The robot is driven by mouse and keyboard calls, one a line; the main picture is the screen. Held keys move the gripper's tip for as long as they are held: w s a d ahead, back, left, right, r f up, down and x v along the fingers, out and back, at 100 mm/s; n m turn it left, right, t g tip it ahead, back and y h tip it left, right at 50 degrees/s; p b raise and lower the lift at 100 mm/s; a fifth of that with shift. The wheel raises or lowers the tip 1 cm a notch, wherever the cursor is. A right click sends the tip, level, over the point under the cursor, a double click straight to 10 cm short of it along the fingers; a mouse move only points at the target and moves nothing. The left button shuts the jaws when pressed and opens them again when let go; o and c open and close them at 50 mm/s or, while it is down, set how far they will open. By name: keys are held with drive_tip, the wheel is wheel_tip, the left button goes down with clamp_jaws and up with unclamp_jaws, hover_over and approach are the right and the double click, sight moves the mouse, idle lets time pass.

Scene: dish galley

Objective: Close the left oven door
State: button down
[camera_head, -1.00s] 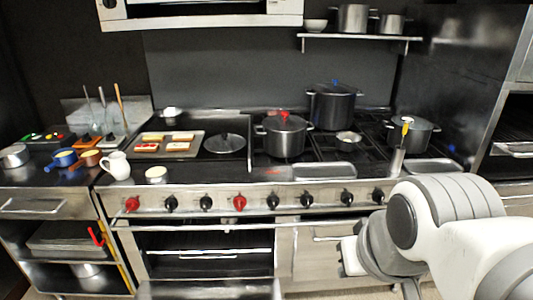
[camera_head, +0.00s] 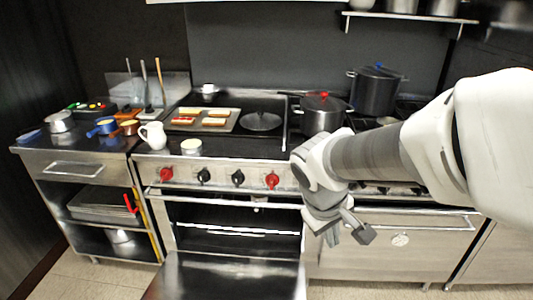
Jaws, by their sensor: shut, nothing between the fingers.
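The left oven door (camera_head: 228,276) is folded down open at the bottom of the view, and the dark oven cavity (camera_head: 235,222) with a bright rack shows above and behind it. My gripper (camera_head: 350,237) is shut and empty. It is to the right of the open door and above it, in front of the right oven's closed door (camera_head: 400,250). The lowest part of the left door is cut off by the frame edge.
A white pitcher (camera_head: 153,135), a tray of sandwiches (camera_head: 205,121) and a pot with a red knob (camera_head: 320,113) stand on the range. An open-shelved cabinet (camera_head: 65,170) stands left. Floor (camera_head: 95,278) shows at lower left.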

drive_tip(key=w+a+f+n+t+h+b, duration=0.1)
drive_tip(key=w+a+f+n+b, duration=0.1)
drive_tip(key=a+f+n, duration=0.65)
drive_tip(key=w+a+f+n+t+h+b, duration=0.15)
drive_tip(key=a+f, duration=0.35)
drive_tip(key=f, duration=0.8)
drive_tip(key=w+a+f+n+t+h+b, duration=0.15)
drive_tip(key=a+f+n+b, duration=0.35)
drive_tip(key=f, duration=0.6)
drive_tip(key=s+a+f+n+t+y+b, duration=0.1)
drive_tip(key=s+a+f+n+t+y, duration=0.3)
drive_tip(key=f, duration=0.7)
drive_tip(key=s+a+f+n+g+b, duration=0.1)
drive_tip(key=s+a+f+n, duration=0.15)
drive_tip(key=f+n, duration=0.55)
drive_tip(key=s+a+f+n+t+y+b, duration=0.1)
drive_tip(key=s+a+f+n+t+y, duration=0.2)
drive_tip(key=f, duration=1)
drive_tip(key=w+d+f+g+b, duration=0.1)
drive_tip(key=w+f+b, duration=0.45)
drive_tip(key=w, duration=0.25)
drive_tip(key=shift+w+d+r+p, duration=0.1)
drive_tip(key=shift+r+p, duration=0.15)
drive_tip(key=shift+r, duration=0.45)
drive_tip(key=shift+w+a+r+p, duration=0.1)
drive_tip(key=shift+r+p, duration=0.15)
drive_tip(key=shift+r, duration=0.45)
drive_tip(key=shift+w+d+r+p, duration=0.1)
drive_tip(key=shift+r+p, duration=0.15)
drive_tip(key=shift+r, duration=0.45)
